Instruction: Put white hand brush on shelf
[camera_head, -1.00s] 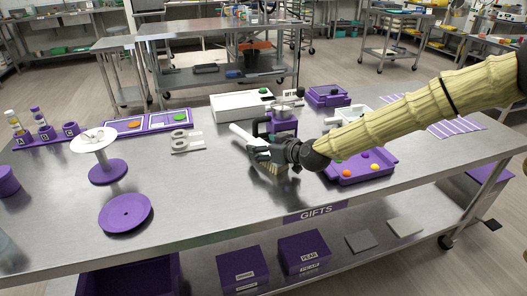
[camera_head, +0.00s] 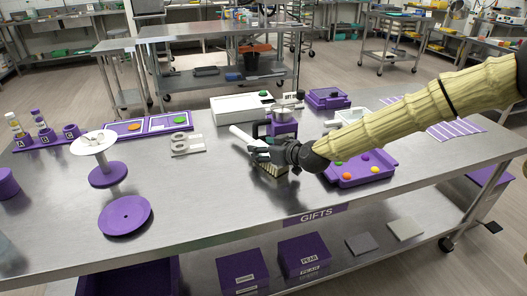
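A white hand brush (camera_head: 243,135) with pale bristles is at the middle of the steel table. Its white handle points to the upper left, and its bristles (camera_head: 272,170) show just below my gripper. My black gripper (camera_head: 260,151) is at the brush, with its fingers around or against the handle. The fingers hide part of the brush, and I cannot tell whether they are closed tightly on it. The lower shelf (camera_head: 330,262) under the table holds purple boxes and two flat plates.
A purple depositor (camera_head: 284,124) stands right behind my gripper. A purple tray (camera_head: 376,178) with coloured balls lies to the right, under my arm. A white box (camera_head: 240,106) is behind. A purple disc (camera_head: 125,215) and a cake stand (camera_head: 107,174) are left. The table's front middle is clear.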

